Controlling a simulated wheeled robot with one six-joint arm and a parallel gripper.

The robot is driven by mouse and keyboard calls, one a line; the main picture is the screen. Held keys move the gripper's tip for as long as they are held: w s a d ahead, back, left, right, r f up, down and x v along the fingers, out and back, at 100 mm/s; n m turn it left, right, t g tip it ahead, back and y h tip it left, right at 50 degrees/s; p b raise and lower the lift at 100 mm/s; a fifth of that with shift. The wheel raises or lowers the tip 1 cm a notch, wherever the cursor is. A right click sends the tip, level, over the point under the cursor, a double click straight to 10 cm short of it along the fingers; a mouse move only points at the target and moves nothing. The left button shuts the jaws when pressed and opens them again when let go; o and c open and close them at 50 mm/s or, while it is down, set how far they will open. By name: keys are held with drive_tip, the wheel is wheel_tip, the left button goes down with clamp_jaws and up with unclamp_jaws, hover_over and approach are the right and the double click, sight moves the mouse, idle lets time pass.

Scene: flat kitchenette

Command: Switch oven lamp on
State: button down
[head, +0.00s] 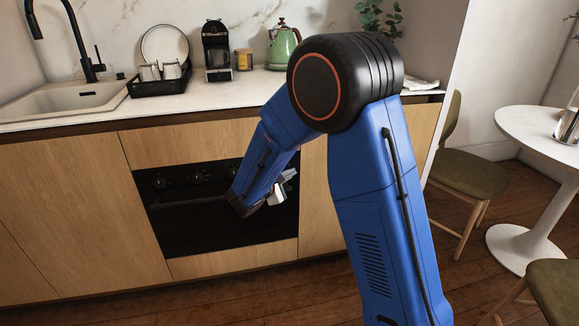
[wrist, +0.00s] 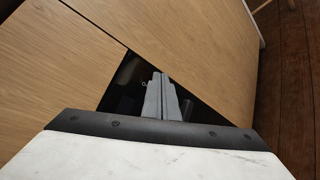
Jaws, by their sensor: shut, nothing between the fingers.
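The black oven (head: 205,213) is built into the wooden cabinets below the counter in the head view. Its dark control strip with several round knobs (head: 160,182) runs along the top, and its right part is hidden behind my arm. My gripper (head: 286,183) is in front of the oven's upper right side, mostly hidden by my blue arm. In the wrist view my gripper (wrist: 161,82) is shut and empty, its grey fingers pointing at the dark oven front (wrist: 128,78). I cannot tell whether the fingertips touch it. No lit lamp is visible in the oven.
The counter (head: 120,112) holds a dish rack (head: 160,85), a coffee machine (head: 217,50) and a green kettle (head: 281,47). Wooden cabinet fronts (head: 70,210) flank the oven. A chair (head: 468,172) and a white round table (head: 535,130) stand at the right.

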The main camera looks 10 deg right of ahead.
drive_tip(key=shift+s, duration=2.35)
drive_tip(key=s+d+r+m+g+y, duration=0.1)
drive_tip(key=s+d+r+m+g, duration=0.3)
drive_tip(key=s+d, duration=0.55)
drive_tip(key=s+d+r+m+g+y, duration=0.15)
drive_tip(key=s+d+m+g, duration=0.35)
drive_tip(key=s, duration=0.7)
drive_tip(key=s+a+r+m+t+y, duration=0.1)
drive_tip(key=s+a+m+y, duration=0.2)
drive_tip(key=s, duration=0.6)
drive_tip(key=s+a+r+m+t+y, duration=0.1)
drive_tip(key=s+a+r+m+y, duration=0.1)
drive_tip(key=s+y, duration=0.3)
drive_tip(key=s+a+m, duration=0.1)
drive_tip(key=s, duration=0.3)
drive_tip(key=shift+s+a+r+m+t, duration=0.15)
drive_tip(key=shift+s+m+t, duration=0.15)
drive_tip(key=shift+s+t, duration=0.1)
